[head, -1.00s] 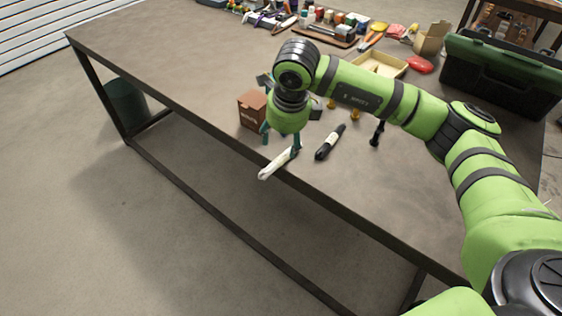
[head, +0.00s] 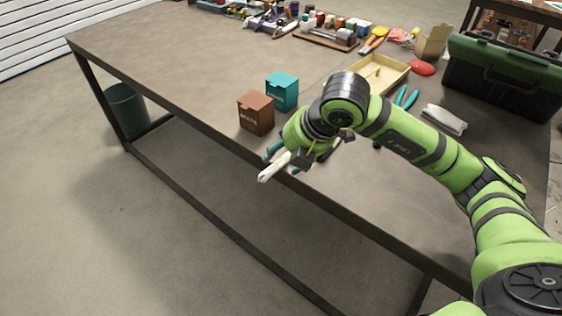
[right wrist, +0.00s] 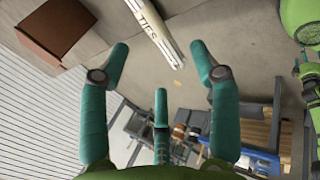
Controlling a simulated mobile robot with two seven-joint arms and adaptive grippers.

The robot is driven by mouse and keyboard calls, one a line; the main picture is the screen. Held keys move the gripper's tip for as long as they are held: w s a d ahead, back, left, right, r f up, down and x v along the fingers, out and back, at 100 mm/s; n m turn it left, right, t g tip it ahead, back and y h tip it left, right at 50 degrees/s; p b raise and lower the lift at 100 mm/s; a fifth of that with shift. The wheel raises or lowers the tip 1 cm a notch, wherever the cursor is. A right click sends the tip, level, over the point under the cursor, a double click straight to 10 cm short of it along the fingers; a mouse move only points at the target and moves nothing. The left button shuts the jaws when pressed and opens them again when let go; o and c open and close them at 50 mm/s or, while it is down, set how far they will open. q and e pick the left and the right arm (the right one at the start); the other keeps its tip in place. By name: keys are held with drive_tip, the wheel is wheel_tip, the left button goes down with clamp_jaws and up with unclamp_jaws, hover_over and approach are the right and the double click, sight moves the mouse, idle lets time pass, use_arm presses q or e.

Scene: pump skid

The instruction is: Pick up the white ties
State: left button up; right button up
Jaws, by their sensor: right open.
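The white ties (head: 272,168) are a slim white bundle at the table's front edge, with one end sticking out past it. In the right wrist view the bundle (right wrist: 156,30) shows the printed word "TIES" and lies just beyond the fingertips. My right gripper (head: 283,160) is tilted low over the edge beside the bundle, its teal fingers apart. In the right wrist view the gripper (right wrist: 159,50) is open and empty, with the bundle's near end toward the gap. The gripper partly hides the bundle's inner end in the head view. My left gripper is out of view.
A brown box (head: 256,114) and a teal box (head: 282,92) stand close behind the gripper. A yellow tray (head: 376,73), teal-handled pliers (head: 406,97), a white bundle (head: 444,120) and a dark toolbox (head: 505,77) lie farther right. Open floor lies in front of the table.

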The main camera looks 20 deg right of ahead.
sight(276, 164)
drive_tip(key=x, duration=0.5)
drive_tip(key=shift+w+d+f+p, duration=0.1)
drive_tip(key=shift+w+f+p, duration=0.05)
drive_tip(key=shift+w+p, duration=0.2)
drive_tip(key=shift+s, duration=0.1)
drive_tip(key=shift+c, duration=0.4)
drive_tip(key=c, duration=1.2)
